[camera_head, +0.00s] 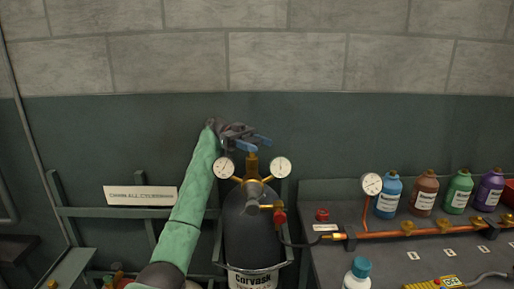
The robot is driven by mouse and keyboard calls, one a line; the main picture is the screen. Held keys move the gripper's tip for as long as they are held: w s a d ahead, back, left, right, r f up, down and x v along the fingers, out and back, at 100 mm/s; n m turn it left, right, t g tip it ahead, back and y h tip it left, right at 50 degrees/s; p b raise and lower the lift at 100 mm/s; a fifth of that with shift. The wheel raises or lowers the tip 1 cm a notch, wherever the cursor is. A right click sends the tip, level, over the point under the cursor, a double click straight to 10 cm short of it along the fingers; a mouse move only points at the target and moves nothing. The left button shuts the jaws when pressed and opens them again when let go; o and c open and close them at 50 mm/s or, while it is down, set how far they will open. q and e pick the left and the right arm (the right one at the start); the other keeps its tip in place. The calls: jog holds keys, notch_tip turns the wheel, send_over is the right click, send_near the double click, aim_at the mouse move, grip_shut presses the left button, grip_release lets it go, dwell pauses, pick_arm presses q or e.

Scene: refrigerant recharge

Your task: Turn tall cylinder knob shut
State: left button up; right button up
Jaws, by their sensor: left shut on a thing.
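The tall dark cylinder (250,230) stands upright in the middle, with a white label at its lower front. A brass valve (251,166) rises from its top, with two round white gauges (281,167) on a brass manifold. My left arm, in a green sleeve, reaches up from the bottom left. My right gripper is not in view.
A bench on the right holds several coloured bottles (388,198), an orange copper pipe (385,233) with brass fittings and another gauge (372,184). A black hose runs from the red fitting (279,216) to the pipe. A rack with a sign (140,196) stands left.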

pick_arm(q)
jog(key=shift+r, duration=0.1)
dwell(0.3)
jog(key=o, duration=0.7)
jog(key=shift+o, duration=1.4)
